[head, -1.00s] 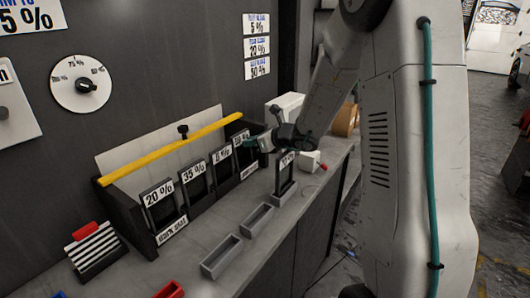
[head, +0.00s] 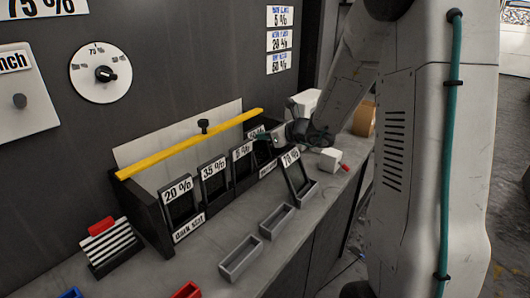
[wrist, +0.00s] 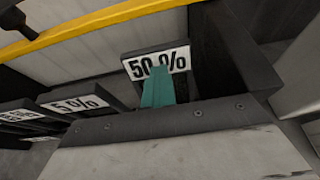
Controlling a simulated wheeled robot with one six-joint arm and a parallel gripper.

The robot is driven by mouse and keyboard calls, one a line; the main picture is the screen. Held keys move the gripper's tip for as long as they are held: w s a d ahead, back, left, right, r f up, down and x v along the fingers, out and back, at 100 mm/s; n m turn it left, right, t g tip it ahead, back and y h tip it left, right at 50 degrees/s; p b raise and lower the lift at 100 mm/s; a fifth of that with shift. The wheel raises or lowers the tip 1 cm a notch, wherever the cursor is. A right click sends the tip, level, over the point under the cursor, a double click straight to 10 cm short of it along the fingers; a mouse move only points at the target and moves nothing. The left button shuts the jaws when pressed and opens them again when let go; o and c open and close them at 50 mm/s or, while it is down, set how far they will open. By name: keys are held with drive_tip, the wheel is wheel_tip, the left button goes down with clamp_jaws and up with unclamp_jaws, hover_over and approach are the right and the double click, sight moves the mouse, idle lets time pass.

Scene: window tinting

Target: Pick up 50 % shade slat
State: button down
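The 50 % shade slat (wrist: 185,62) stands at the right end of the dark rack, its white label facing the wrist camera. In the head view my gripper and arm partly hide it. My gripper (wrist: 158,92) has teal fingertips that overlap the lower middle of the label. In the head view my gripper (head: 263,137) is at the slat's upper part. Only one finger shows clearly, so I cannot tell whether the fingers are apart or closed on the slat.
The rack also holds 20 % (head: 180,205), 35 % (head: 214,178) and 5 % (head: 243,162) slats. A yellow bar (head: 195,142) runs above it. A 70 % slat (head: 295,175) leans in a grey holder, with empty grey holders (head: 240,258) nearer. A white block (head: 329,160) stands beyond.

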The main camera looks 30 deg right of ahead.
idle(0.6)
wheel_tip(320, 180, up, 10)
idle(0.4)
drive_tip(key=shift+c, duration=2.2)
unclamp_jaws()
